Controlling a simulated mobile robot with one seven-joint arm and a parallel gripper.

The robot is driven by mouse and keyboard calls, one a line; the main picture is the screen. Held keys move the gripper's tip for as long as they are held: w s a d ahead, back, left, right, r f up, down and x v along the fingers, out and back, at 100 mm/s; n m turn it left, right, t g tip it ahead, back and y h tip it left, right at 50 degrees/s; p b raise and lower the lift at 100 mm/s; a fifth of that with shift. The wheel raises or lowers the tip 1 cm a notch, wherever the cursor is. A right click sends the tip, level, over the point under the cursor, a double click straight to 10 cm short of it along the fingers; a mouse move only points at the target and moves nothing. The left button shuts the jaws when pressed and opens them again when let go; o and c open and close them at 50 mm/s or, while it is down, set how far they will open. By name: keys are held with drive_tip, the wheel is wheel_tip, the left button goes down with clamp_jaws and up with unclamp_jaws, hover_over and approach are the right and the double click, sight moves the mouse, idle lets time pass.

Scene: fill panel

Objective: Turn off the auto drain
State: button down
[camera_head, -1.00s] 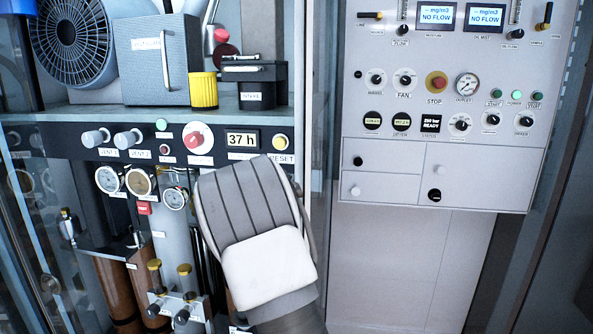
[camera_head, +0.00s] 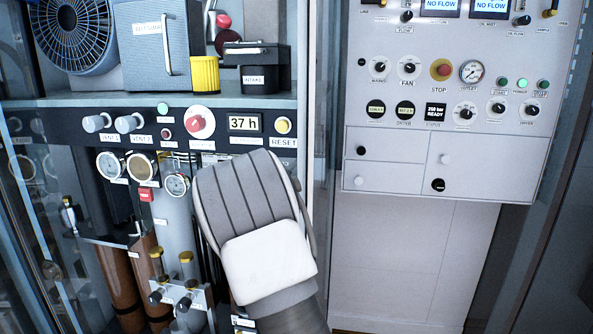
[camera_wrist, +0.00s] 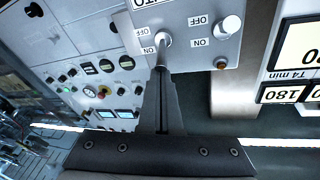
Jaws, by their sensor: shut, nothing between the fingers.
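In the wrist view a grey plate (camera_wrist: 190,60) carries a partly cut-off label that seems to read "AUTO". Two pale switches sit on it, each with OFF and ON labels. One switch (camera_wrist: 163,38) is right at the tips of my gripper (camera_wrist: 162,52); the other, a rounder knob (camera_wrist: 232,25), is to its right. My gripper's fingers are shut together, with nothing visible between them. I cannot tell whether the tips touch the switch. In the head view my arm hides the fingers and this plate.
In the head view a white control panel (camera_head: 440,150) hangs at the right, with dials, a red STOP button (camera_head: 441,69) and screens. At the left is a shelf (camera_head: 60,102) above gauges (camera_head: 142,166), a 37 h display (camera_head: 245,123) and brown cylinders (camera_head: 118,280). Below the white panel is bare wall.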

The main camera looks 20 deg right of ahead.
drive_tip(key=shift+f+b, duration=0.25)
drive_tip(key=shift+b, duration=0.65)
drive_tip(key=f+t+h+b, duration=0.1)
drive_tip(key=b, duration=0.5)
drive_tip(key=f+m+t+h+b, duration=0.1)
drive_tip(key=h+b, duration=0.1)
drive_tip(key=b, duration=0.4)
drive_tip(key=shift+s+a+f, duration=0.2)
drive_tip(key=shift+s, duration=0.15)
